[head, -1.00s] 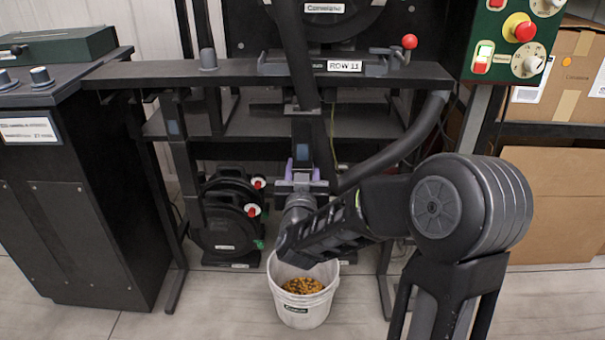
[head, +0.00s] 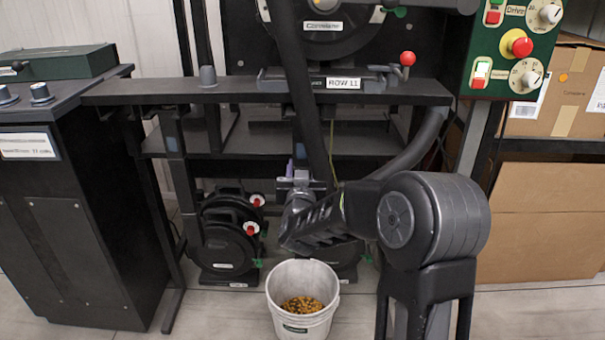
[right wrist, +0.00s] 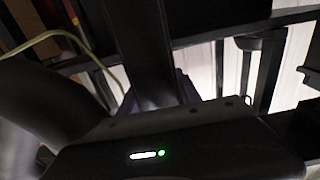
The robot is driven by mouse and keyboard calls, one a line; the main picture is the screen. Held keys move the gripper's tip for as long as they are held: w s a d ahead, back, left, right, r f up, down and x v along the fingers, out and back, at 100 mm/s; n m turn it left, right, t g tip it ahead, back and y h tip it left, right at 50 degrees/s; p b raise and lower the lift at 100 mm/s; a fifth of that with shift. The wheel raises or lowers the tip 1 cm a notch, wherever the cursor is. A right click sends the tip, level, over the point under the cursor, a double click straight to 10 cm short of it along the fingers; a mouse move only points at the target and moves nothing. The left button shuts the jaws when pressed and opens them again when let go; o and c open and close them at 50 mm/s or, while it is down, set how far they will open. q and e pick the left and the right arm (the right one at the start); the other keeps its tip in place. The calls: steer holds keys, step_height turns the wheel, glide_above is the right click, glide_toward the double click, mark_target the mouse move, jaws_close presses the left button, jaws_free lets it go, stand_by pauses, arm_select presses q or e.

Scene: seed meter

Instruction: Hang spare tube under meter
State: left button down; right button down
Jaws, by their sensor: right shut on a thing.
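The seed meter (head: 345,42) is a round dark housing on the rack, above the bar (head: 230,92) with the ROW 11 label. My right gripper (head: 298,184) is below that bar, shut on a dark upright tube with purple parts (head: 299,152) beside it. In the right wrist view a dark tube (right wrist: 146,45) rises from the gripper, with purple at its foot. A thick dark hose (head: 297,75) hides part of the tube in the head view. I cannot tell whether the tube's top touches the meter. My left gripper is not in view.
A white bucket (head: 303,325) with yellow-brown seed stands on the floor below my gripper. A curved hose (head: 420,140) is close above my right arm. A green control box (head: 480,75) is at upper right.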

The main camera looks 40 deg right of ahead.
steer(key=shift+x, duration=2.2)
steer(key=shift+w+d, duration=0.1)
steer(key=shift+d, duration=0.05)
steer(key=shift+f+b, duration=0.25)
steer(key=shift+b, duration=0.2)
steer(key=c, duration=0.8)
jaws_free()
steer(key=shift+o, duration=0.2)
steer(key=shift+f, duration=0.1)
steer(key=p+v, duration=0.2)
steer(key=v, duration=0.6)
